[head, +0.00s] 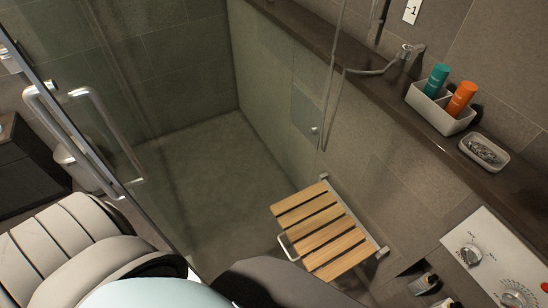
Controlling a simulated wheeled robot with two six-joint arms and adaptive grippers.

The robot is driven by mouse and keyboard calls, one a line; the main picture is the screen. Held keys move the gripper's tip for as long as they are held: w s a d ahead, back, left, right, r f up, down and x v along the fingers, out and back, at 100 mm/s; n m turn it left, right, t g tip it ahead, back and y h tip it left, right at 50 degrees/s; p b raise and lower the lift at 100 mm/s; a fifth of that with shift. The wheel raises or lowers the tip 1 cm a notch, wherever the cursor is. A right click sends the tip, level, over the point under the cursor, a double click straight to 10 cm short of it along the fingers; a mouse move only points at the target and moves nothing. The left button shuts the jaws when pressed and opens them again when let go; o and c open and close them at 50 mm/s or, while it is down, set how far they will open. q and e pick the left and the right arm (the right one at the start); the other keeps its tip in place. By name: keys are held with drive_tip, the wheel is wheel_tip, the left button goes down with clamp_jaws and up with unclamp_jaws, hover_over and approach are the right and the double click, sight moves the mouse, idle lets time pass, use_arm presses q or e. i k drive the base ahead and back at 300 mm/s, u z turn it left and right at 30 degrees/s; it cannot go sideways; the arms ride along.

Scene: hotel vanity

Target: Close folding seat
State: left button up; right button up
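The folding seat (322,230) is mounted on the shower's right wall. Its light wooden slats lie about level, so it is folded down, out from the wall. A metal bracket (352,214) runs along its wall side, and a bent metal bar (288,247) shows at its left edge. Neither of my grippers is in view. Pale and dark parts of my own body fill the lower left and bottom centre, apart from the seat in the picture.
A glass door with a metal handle (85,130) stands at the left. A ledge (400,108) along the right wall holds a caddy (440,112) with teal and orange bottles, and a dish (484,153). A control panel (495,262) is at lower right. The shower floor (215,180) is clear.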

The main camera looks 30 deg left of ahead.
sight(313, 261)
drive_tip(key=u, duration=0.85)
drive_tip(key=i, duration=0.35)
drive_tip(key=z, duration=0.5)
